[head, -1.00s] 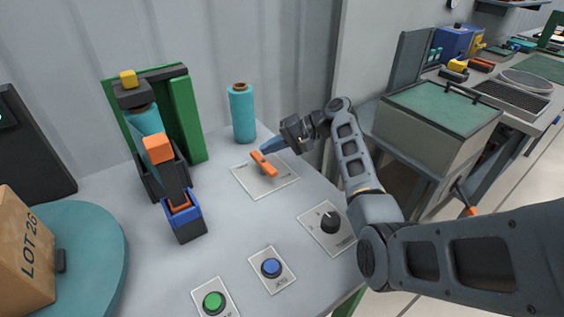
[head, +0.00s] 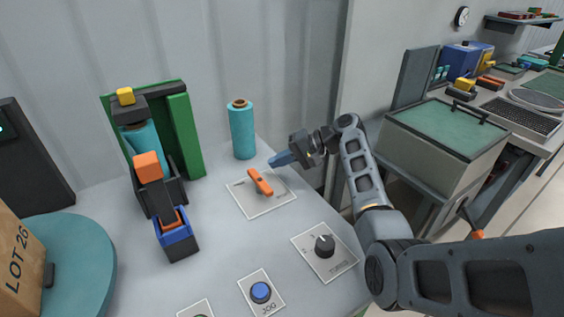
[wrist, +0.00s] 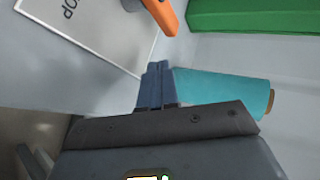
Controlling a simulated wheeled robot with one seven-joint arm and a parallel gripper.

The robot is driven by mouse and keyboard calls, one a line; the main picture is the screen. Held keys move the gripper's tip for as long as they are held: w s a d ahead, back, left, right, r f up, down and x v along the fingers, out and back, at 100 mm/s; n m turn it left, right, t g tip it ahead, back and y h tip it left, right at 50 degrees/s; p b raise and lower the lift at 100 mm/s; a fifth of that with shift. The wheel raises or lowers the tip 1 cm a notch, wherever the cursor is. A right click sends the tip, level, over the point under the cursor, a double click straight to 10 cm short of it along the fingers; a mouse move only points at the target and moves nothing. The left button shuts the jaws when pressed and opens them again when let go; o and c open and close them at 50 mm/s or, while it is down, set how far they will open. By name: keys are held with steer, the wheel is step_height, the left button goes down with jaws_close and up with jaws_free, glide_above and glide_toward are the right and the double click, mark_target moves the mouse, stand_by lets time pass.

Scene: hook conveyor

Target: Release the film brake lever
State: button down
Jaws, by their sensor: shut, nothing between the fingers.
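The orange film brake lever (head: 260,182) sits on a white labelled plate (head: 272,203) on the grey table. It lies angled from upper left to lower right. In the wrist view the lever (wrist: 163,14) shows at the top edge, beside the plate (wrist: 95,38), with part of a label ending in "OP". My gripper (head: 275,162) is shut and empty, with its blue fingertips just behind and right of the lever. I cannot tell whether they touch it in the head view; in the wrist view my fingertips (wrist: 157,70) are apart from it.
A teal film roll (head: 242,130) stands behind the lever, close to my fingers. A green-framed film unit (head: 186,130) stands to the left. A black knob (head: 325,245) and a blue button (head: 261,292) are in front. A teal turntable (head: 85,260) carries a box (head: 18,255).

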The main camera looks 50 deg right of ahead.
steer(key=shift+s+d+r, duration=0.1)
steer(key=shift+s+d, duration=0.05)
steer(key=shift+d, duration=0.5)
steer(key=s+d+r+b, duration=0.2)
steer(key=d+r, duration=0.2)
steer(key=d, duration=0.3)
steer(key=shift+s+d+r, duration=0.15)
steer(key=shift+d+r, duration=0.15)
steer(key=shift+r, duration=0.1)
